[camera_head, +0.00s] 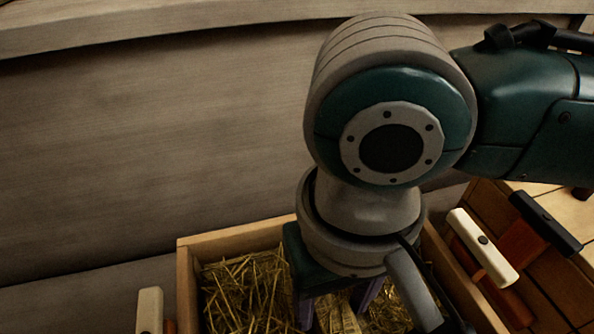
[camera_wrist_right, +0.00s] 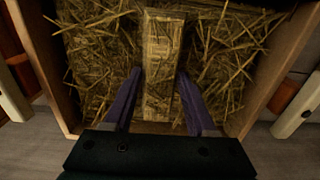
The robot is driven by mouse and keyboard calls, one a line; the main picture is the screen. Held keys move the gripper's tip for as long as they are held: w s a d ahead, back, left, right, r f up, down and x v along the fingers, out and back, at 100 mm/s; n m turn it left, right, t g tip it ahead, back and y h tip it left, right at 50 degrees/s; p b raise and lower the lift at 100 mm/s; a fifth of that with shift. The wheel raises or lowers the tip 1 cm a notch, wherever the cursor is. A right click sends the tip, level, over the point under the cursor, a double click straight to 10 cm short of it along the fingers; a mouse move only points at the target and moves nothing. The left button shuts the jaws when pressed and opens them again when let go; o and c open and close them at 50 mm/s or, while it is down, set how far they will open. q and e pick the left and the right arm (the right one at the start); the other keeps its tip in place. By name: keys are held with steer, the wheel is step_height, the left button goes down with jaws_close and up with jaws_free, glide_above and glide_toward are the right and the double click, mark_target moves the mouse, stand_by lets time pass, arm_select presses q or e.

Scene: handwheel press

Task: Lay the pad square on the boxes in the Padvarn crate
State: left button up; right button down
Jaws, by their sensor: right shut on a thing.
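A wooden crate (camera_head: 185,285) filled with loose straw is at the bottom of the head view. It also shows in the wrist view (camera_wrist_right: 262,85). My right gripper (camera_head: 338,308) points down into this crate. In the wrist view its two purple fingers (camera_wrist_right: 160,78) are shut on a long, narrow, straw-coloured block (camera_wrist_right: 162,45), which looks like the pad. The block lies lengthwise between the fingers, with straw on both sides. I cannot tell whether it touches what lies below. The boxes are not discernible, and no crate label is readable. My left gripper is not in view.
Mallet-like tools with a cream head (camera_head: 482,248) and a black head (camera_head: 545,223) are right of the crate, by a slatted wooden surface (camera_head: 560,285). Another cream piece (camera_head: 150,308) stands left of the crate. A grey-brown wall (camera_head: 150,150) rises behind.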

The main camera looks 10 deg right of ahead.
steer(key=shift+c, duration=0.6)
jaws_free()
step_height(320, 180, up, 9)
steer(key=p, duration=0.4)
steer(key=shift+p, duration=0.3)
steer(key=shift+r, duration=0.45)
steer(key=shift+r+p, duration=0.45)
steer(key=shift+p, duration=0.8)
steer(key=shift+r, duration=0.1)
